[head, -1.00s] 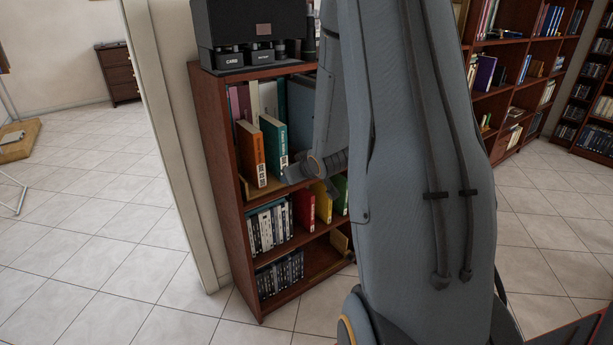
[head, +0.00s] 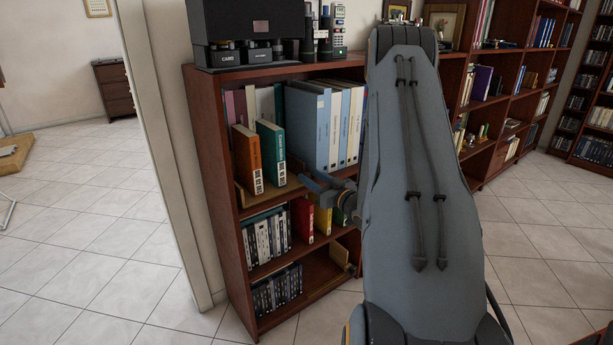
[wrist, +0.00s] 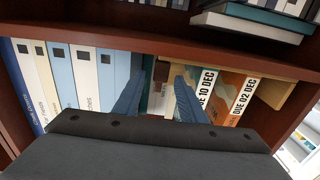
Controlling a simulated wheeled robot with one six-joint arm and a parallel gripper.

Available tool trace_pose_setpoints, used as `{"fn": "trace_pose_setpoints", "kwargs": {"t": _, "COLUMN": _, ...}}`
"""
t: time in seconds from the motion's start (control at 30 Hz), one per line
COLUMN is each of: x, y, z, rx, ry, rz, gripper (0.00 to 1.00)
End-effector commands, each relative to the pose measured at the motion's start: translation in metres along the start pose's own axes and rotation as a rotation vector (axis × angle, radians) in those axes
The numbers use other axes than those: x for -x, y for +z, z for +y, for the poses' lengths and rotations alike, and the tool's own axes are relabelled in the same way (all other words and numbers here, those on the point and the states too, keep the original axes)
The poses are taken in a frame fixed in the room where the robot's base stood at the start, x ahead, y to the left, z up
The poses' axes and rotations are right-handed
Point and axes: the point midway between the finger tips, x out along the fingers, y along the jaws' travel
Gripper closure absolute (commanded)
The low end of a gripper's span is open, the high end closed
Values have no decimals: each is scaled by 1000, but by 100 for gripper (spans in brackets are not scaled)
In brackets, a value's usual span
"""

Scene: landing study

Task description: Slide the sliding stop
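The sliding stop appears to be the pale wooden piece (head: 243,196) on the upper book shelf, at the left beside the orange book (head: 248,160). My gripper (head: 303,184) is in front of this shelf, right of the teal book (head: 271,152) and below the blue binders. In the wrist view my gripper (wrist: 159,82) has its two fingers spread with nothing held between them. Whether a finger touches anything is unclear.
The bookcase (head: 217,190) has upright sides and a shelf edge (wrist: 150,43) close to my fingers. Blue and white binders (head: 320,125) stand to the right. A lower shelf holds red (head: 304,218) and yellow books. The tiled floor (head: 120,240) at left is clear.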

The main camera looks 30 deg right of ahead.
Motion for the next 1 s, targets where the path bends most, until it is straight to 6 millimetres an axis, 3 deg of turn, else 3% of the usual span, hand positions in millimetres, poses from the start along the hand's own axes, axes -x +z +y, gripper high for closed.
{"fn": "trace_pose_setpoints", "kwargs": {"t": 0.2, "x": -27, "y": 1, "z": -1, "rx": 0, "ry": -2, "rz": 0, "gripper": 62}}
{"fn": "trace_pose_setpoints", "kwargs": {"t": 0.57, "x": -33, "y": 0, "z": -1, "rx": -1, "ry": 0, "rz": -2, "gripper": 62}}
{"fn": "trace_pose_setpoints", "kwargs": {"t": 0.8, "x": -33, "y": 0, "z": 0, "rx": -1, "ry": 0, "rz": -2, "gripper": 100}}
{"fn": "trace_pose_setpoints", "kwargs": {"t": 1.0, "x": -32, "y": 0, "z": 0, "rx": -1, "ry": 1, "rz": -1, "gripper": 100}}
